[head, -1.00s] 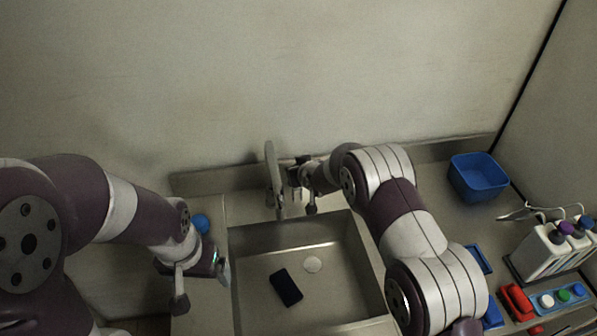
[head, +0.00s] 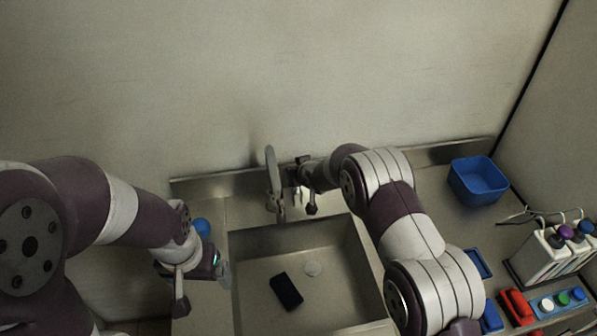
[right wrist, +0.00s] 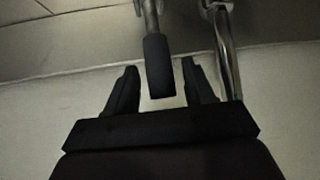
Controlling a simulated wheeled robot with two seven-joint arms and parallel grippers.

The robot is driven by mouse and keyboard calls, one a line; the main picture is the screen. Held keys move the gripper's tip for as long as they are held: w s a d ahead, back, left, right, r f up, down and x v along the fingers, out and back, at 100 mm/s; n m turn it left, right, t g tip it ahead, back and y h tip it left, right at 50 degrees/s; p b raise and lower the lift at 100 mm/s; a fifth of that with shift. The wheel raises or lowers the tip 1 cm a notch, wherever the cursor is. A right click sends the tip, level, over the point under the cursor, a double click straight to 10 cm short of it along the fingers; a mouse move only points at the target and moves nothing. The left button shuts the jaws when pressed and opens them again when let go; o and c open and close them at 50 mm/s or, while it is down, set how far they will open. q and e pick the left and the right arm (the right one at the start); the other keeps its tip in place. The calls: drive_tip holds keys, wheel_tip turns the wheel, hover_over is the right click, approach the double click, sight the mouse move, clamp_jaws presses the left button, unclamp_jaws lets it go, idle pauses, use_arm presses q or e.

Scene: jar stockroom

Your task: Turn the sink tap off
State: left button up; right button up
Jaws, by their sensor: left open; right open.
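The sink tap (head: 271,170) stands at the back edge of the sink (head: 236,285), its spout reaching toward the basin. My right gripper (head: 297,193) is beside the tap, on its right. In the right wrist view my right gripper (right wrist: 160,88) is open, with a dark-ended lever (right wrist: 159,66) on a metal stem between its two fingers, with visible gaps on both sides. A shiny metal pipe (right wrist: 226,55) runs just right of the fingers. My left gripper (head: 200,285) is open at the sink's left rim, away from the tap.
A blue tub (head: 477,181) stands at the back right. White bottles (head: 545,250) and a red item (head: 517,306) are at the right. A blue round thing (head: 202,227) is near my left wrist.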

drive_tip(key=b+v, duration=0.3)
drive_tip(key=v, duration=0.9)
drive_tip(key=shift+s+r, duration=0.2)
drive_tip(key=shift+r, duration=0.05)
drive_tip(key=s+d+f+g+h, duration=0.1)
drive_tip(key=s+d+f+g, duration=0.25)
drive_tip(key=s, duration=0.25)
drive_tip(key=s+d+f+g+h, duration=0.2)
drive_tip(key=s+d, duration=0.2)
drive_tip(key=s, duration=0.2)
drive_tip(key=s+d+r+m+g, duration=0.1)
drive_tip(key=s+d, duration=0.3)
drive_tip(key=s, duration=0.4)
drive_tip(key=s+d+r+m+g, duration=0.1)
drive_tip(key=s+d+r+m, duration=0.1)
drive_tip(key=s, duration=0.6)
drive_tip(key=shift+s+d+r+m+h, duration=0.3)
drive_tip(key=shift+d+r+m, duration=0.1)
drive_tip(key=shift+d+r, duration=0.5)
